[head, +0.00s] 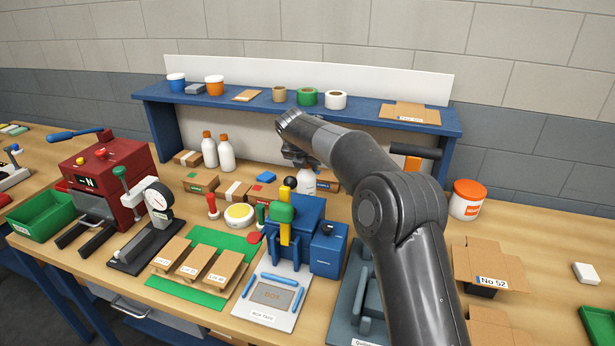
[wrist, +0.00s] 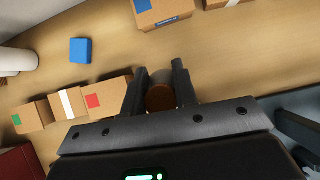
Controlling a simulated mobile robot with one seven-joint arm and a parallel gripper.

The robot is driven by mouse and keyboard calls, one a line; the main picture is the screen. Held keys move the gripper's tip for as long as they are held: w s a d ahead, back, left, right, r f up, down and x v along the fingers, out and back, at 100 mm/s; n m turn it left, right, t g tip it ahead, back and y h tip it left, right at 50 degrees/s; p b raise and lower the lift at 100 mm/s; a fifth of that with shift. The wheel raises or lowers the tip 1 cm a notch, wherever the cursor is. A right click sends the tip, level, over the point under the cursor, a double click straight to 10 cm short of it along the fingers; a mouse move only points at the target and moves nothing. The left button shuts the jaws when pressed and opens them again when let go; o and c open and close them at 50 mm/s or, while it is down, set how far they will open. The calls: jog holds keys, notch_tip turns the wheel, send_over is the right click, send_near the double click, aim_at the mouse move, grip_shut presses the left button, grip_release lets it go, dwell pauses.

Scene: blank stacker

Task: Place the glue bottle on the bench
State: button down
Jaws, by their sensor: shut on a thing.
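My gripper (head: 302,163) is shut on a white glue bottle (head: 306,183) behind the blue press. In the wrist view my gripper (wrist: 160,72) has its two fingers on either side of the bottle's orange-brown cap (wrist: 160,97). The bottle looks roughly upright. Its base is hidden behind the blue press in the head view, so I cannot tell whether it touches the wooden bench (head: 390,225). Two more white bottles with orange caps stand at the back left, one at the left (head: 209,151) and one at the right (head: 226,155).
A blue press (head: 295,232) stands just in front of the held bottle. Small cartons (head: 201,182) lie to its left, with a blue block (wrist: 80,51) nearby. A blue shelf (head: 365,118) spans the back. An orange-lidded tub (head: 467,200) stands right. Bare bench shows around the bottle in the wrist view.

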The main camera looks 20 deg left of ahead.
jog(key=shift+f, duration=2.1)
jog(key=c, duration=1.1)
grip_release()
jog(key=shift+c, duration=0.2)
jog(key=v, duration=1.2)
